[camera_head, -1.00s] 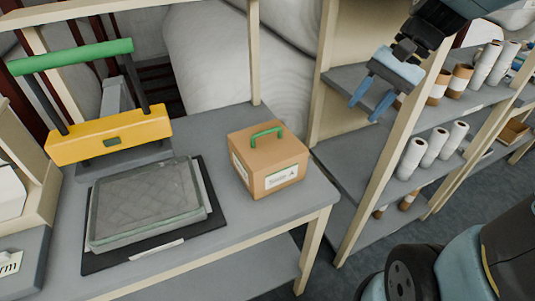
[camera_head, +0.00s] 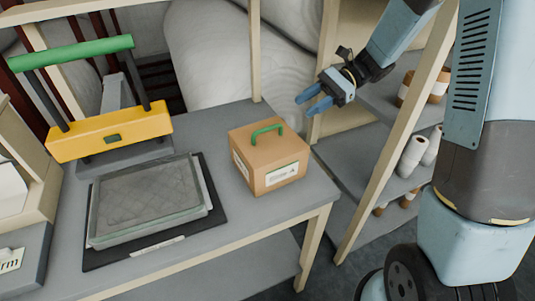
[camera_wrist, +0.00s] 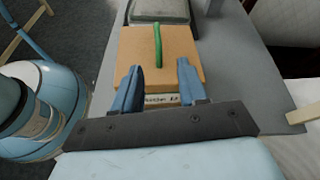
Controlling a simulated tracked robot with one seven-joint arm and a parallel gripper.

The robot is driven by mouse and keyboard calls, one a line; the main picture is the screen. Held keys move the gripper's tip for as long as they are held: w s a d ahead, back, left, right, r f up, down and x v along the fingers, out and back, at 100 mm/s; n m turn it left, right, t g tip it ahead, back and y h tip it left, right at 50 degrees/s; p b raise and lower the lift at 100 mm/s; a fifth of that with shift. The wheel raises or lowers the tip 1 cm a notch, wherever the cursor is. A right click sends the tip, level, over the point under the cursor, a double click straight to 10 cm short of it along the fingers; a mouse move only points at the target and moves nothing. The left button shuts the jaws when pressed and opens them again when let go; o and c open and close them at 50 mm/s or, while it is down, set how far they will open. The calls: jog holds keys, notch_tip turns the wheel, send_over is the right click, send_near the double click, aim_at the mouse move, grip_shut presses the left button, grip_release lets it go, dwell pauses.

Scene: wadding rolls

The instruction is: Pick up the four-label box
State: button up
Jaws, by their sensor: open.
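The box (camera_head: 268,158) is tan cardboard with a green handle (camera_head: 266,131) on top. White labels show on its two visible sides; its other sides are hidden. It stands upright on the grey table (camera_head: 235,245) near the right end. My gripper (camera_head: 306,101) is open and empty, above and to the right of the box, apart from it. In the wrist view my gripper's blue fingers (camera_wrist: 157,85) are spread in front of the box (camera_wrist: 183,49), with the green handle (camera_wrist: 158,45) seen upright between and beyond them.
A grey tray (camera_head: 97,241) on a black mat lies left of the box. A yellow press (camera_head: 108,133) with a green bar stands behind the tray. Shelves with white rolls (camera_head: 411,157) stand at right, and a pale post (camera_head: 328,60) rises near my gripper.

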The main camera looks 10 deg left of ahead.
send_near(266, 129)
jog(key=a+f, duration=0.1)
jog(key=a, duration=0.1)
jog(key=s+a+f, duration=0.1)
jog(key=f, duration=0.1)
jog(key=shift+s+a, duration=0.2)
jog(key=shift+a, duration=0.15)
jog(key=x, duration=0.4)
jog(key=shift+s+a+r, duration=0.1)
jog(key=shift+s+r, duration=0.2)
jog(key=shift+r, duration=0.05)
jog(key=shift+s+a+f, duration=0.25)
jog(key=shift+a+f, duration=0.05)
jog(key=shift+a, duration=0.2)
grip_shut()
dwell(0.5)
